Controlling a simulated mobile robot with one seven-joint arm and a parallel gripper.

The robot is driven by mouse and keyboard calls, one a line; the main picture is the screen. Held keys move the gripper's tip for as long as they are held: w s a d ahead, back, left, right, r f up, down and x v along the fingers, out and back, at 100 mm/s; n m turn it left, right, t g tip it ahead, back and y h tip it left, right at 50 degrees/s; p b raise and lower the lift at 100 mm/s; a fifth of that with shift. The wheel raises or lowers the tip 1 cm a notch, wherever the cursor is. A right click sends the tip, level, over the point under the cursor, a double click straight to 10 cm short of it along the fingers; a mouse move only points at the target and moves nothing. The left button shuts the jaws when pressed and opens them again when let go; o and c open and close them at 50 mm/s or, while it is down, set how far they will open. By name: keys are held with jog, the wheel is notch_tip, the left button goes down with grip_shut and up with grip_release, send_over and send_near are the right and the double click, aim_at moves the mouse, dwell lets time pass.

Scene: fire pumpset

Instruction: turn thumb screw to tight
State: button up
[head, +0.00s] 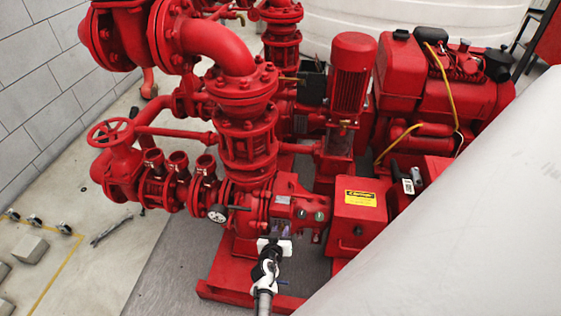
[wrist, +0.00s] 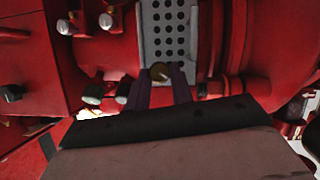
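The thumb screw (wrist: 160,72) is a small round brass-coloured head in the wrist view, in front of a grey perforated plate (wrist: 168,28). My gripper (wrist: 163,76) reaches up from below with two dark fingers that stand apart. The screw head lies between the fingertips in the picture, with little or no visible gap at its sides. I cannot tell whether the fingers touch it. In the head view my gripper (head: 272,247) is at the front of the red pump (head: 268,210). The screw cannot be made out there.
Red pump castings and bolts (wrist: 92,100) crowd both sides of the plate. A red box with a yellow label (head: 360,212) stands to the right of my gripper. A pressure gauge (head: 217,213) and valves are to the left. Free floor (head: 165,275) lies at front left.

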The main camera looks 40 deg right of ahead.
grip_shut()
jog(key=m+p, duration=0.1)
jog(key=m+t+y+p, duration=0.1)
jog(key=p, duration=0.1)
jog(key=shift+d+r, duration=0.1)
jog(key=shift+r, duration=0.2)
jog(key=p, duration=0.3)
jog(key=shift+r+m+p, duration=0.2)
jog(key=shift+m+p, duration=0.1)
jog(key=shift+p, duration=0.1)
jog(key=m+t+p, duration=0.1)
jog(key=p, duration=0.3)
jog(key=shift+s+d+f+y+p, duration=0.1)
jog(key=shift+d+y+p, duration=0.1)
jog(key=shift+y+p, duration=0.15)
jog(key=shift+s+f+m+t+y, duration=0.1)
jog(key=shift+f+m+t+y, duration=0.3)
jog(key=shift+m, duration=0.5)
jog(key=shift+s+f+m+t+y, duration=0.15)
jog(key=shift+m+t, duration=0.45)
jog(key=shift+m, duration=0.3)
